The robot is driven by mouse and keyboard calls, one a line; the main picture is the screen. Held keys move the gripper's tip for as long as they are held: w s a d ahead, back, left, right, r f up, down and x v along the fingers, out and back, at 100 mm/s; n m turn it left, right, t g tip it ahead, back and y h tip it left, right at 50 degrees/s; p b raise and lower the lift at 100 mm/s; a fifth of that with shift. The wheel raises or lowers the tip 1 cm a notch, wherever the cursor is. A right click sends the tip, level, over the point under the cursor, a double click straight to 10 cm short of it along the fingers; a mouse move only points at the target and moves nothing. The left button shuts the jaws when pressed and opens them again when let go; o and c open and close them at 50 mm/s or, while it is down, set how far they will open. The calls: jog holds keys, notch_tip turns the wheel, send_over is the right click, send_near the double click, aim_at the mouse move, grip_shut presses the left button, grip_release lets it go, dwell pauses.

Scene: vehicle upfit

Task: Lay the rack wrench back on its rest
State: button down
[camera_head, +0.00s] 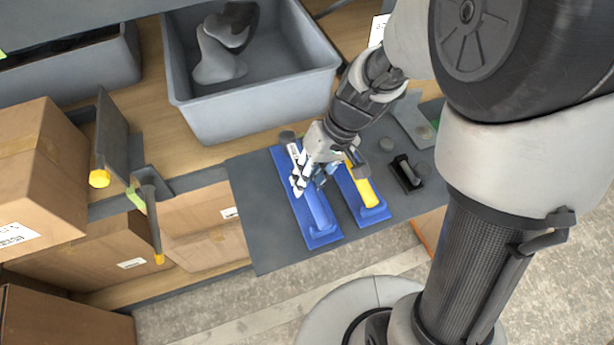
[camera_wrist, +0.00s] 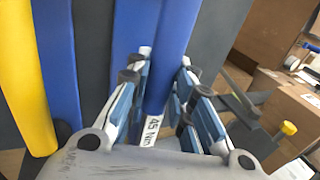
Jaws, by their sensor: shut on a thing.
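The blue-handled wrench (camera_head: 317,208) lies lengthwise over the left blue rest (camera_head: 325,239) on the dark grey shelf. I cannot tell if it touches the rest or hangs just above it. My gripper (camera_head: 303,180) points down at the wrench's upper part and is shut on it. In the wrist view the blue handle (camera_wrist: 172,45), with a white "45 Nm" label, runs between the fingers of my gripper (camera_wrist: 163,85). The blue rest (camera_wrist: 127,30) shows beside the handle. The fingers hide part of the wrench in the head view.
A yellow-handled wrench (camera_head: 363,188) lies on a second blue rest (camera_head: 372,215) close to the right. A small black holder (camera_head: 407,174) stands farther right. A large grey bin (camera_head: 258,118) is behind. Yellow-tipped brackets (camera_head: 100,178) and cardboard boxes (camera_head: 38,175) are at left.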

jog(key=shift+f+b, duration=0.5)
jog(key=shift+f, duration=0.05)
jog(key=c, duration=1.3)
grip_release()
jog(key=shift+p+v, duration=2.8)
jog(key=shift+v, duration=1.25)
